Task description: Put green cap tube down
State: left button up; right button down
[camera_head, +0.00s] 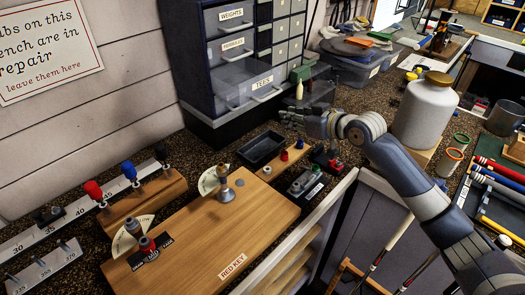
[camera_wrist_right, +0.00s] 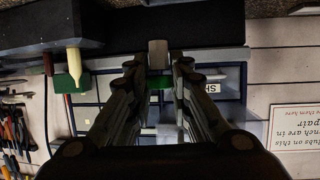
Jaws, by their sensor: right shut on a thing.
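My right gripper (camera_head: 300,118) reaches in from the right in the head view, over the bench in front of the drawer cabinet. In the right wrist view its fingers (camera_wrist_right: 157,75) are closed around a small pale grey piece with a green part (camera_wrist_right: 160,82), which I take to be the green cap tube. Its grey end (camera_wrist_right: 158,52) shows beyond the fingertips. In the head view the held tube is mostly hidden by the hand, so I cannot tell whether it touches anything below. My left gripper is out of view.
The drawer cabinet (camera_head: 240,48) stands behind the hand. A black tray (camera_head: 262,149) lies below it, left of a small wooden block (camera_head: 288,160) with pegs. A white jar (camera_head: 424,115) stands to the right. A wooden board (camera_head: 190,225) fills the front left.

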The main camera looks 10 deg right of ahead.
jog(key=a+f+p, duration=0.2)
jog(key=a, duration=0.2)
jog(key=a+f+p, duration=0.2)
jog(key=a, duration=0.2)
jog(key=a+f+p, duration=0.2)
jog(key=a, duration=0.2)
jog(key=shift+w+a+p, duration=0.35)
jog(key=shift+w, duration=0.05)
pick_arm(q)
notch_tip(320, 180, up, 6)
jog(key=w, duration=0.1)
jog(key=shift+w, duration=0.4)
pick_arm(e)
jog(key=shift+f, duration=0.15)
jog(key=shift+f, duration=0.1)
jog(key=shift+f+h+b, duration=0.3)
jog(key=shift+f+b, duration=0.05)
jog(key=shift+f, duration=0.2)
jog(key=c, duration=1.5)
grip_release()
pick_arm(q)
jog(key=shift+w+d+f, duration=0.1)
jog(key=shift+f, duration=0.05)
pick_arm(e)
jog(key=shift+o, duration=0.2)
